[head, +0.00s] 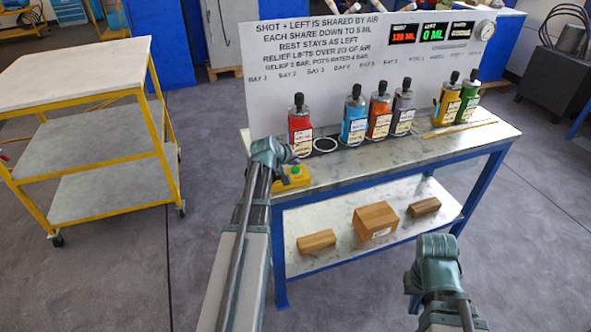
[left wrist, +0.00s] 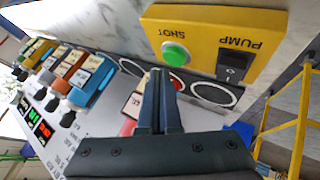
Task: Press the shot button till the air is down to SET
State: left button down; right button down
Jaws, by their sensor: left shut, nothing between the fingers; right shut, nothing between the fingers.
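The yellow button box (head: 291,181) sits at the left front corner of the bench. In the left wrist view, the box (left wrist: 205,25) carries a green SHOT button (left wrist: 176,54) and a black PUMP switch (left wrist: 234,66). My left gripper (head: 290,155) is shut and empty; its tips (left wrist: 160,72) show just beside the button, and I cannot tell whether they touch it. The board has a red display (head: 403,34), a green display (head: 433,33) reading 0 ML and a round gauge (head: 486,30), whose needle is too small to read. My right gripper (head: 437,245) is shut and empty, at the lower right.
A red vessel (head: 300,133), a blue one (head: 354,122), an orange one (head: 378,118) and several others stand along the bench (head: 400,155). An empty ring (head: 325,144) lies beside the red vessel. Wooden blocks (head: 375,220) lie on the lower shelf. A yellow cart (head: 85,130) stands left.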

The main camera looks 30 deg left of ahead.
aim_at(295, 171)
pick_arm(q)
jog(key=shift+f+b, duration=0.4)
jog(key=shift+b, duration=0.05)
jog(key=shift+f+b, duration=0.45)
dwell(0.7)
jog(key=shift+r, duration=0.1)
jog(key=shift+r+p, duration=0.75)
jog(key=shift+p, duration=0.15)
notch_tip(295, 171, up, 5)
jog(key=p, duration=0.5)
jog(key=shift+r, duration=0.1)
